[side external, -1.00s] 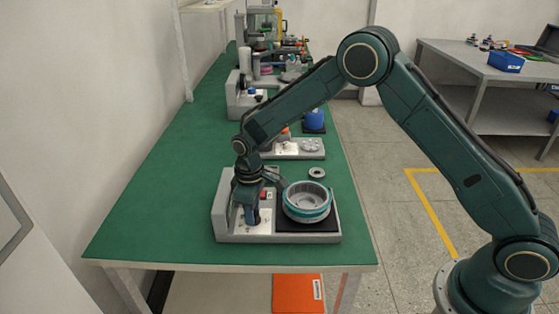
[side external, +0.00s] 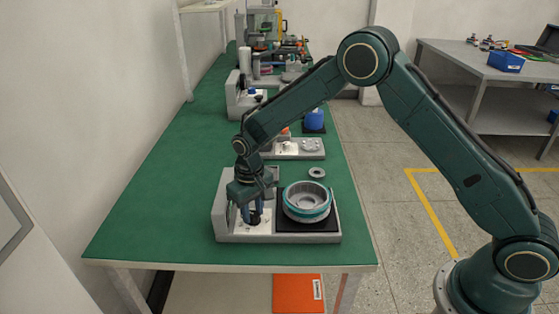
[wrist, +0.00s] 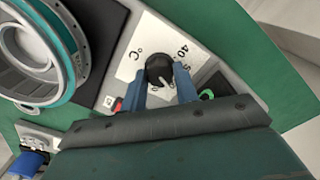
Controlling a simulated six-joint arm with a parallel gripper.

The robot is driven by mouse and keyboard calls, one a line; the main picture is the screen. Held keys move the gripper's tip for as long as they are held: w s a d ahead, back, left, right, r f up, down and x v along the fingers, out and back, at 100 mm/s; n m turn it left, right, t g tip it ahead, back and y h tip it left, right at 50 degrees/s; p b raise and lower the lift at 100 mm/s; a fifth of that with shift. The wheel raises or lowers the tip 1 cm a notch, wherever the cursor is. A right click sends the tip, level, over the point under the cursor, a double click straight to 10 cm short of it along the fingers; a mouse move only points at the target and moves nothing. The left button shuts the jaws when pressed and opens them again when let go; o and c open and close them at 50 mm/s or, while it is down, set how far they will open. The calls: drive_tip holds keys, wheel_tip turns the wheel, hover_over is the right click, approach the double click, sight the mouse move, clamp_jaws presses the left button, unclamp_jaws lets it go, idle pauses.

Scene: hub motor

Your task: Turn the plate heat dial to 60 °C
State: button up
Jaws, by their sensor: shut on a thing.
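The plate heat dial (wrist: 159,68) is a black round knob with a white pointer line, set in a white scale panel (wrist: 128,68). In the wrist view the panel shows "°C", "40" and part of another number beside it; the rest of the scale is hidden by my gripper. The pointer line runs toward the gripper side, low on the knob. My gripper (side external: 254,217) points down over the panel in the side view. Its two blue fingers are shut on the dial, one on each side. The number at the pointer cannot be read.
A grey and teal ring-shaped hub part (side external: 306,203) sits on the black plate (side external: 292,226) right of the panel. A small metal ring (side external: 317,172) lies behind it. Red (wrist: 117,105) and green (wrist: 207,94) controls flank the fingers. Other stations stand farther back on the green bench (side external: 160,200).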

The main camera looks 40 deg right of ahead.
sight(253, 214)
drive_tip(key=o, duration=1)
drive_tip(key=shift+r, duration=0.1)
wheel_tip(253, 214, up, 14)
drive_tip(key=shift+f, duration=0.15)
idle(0.5)
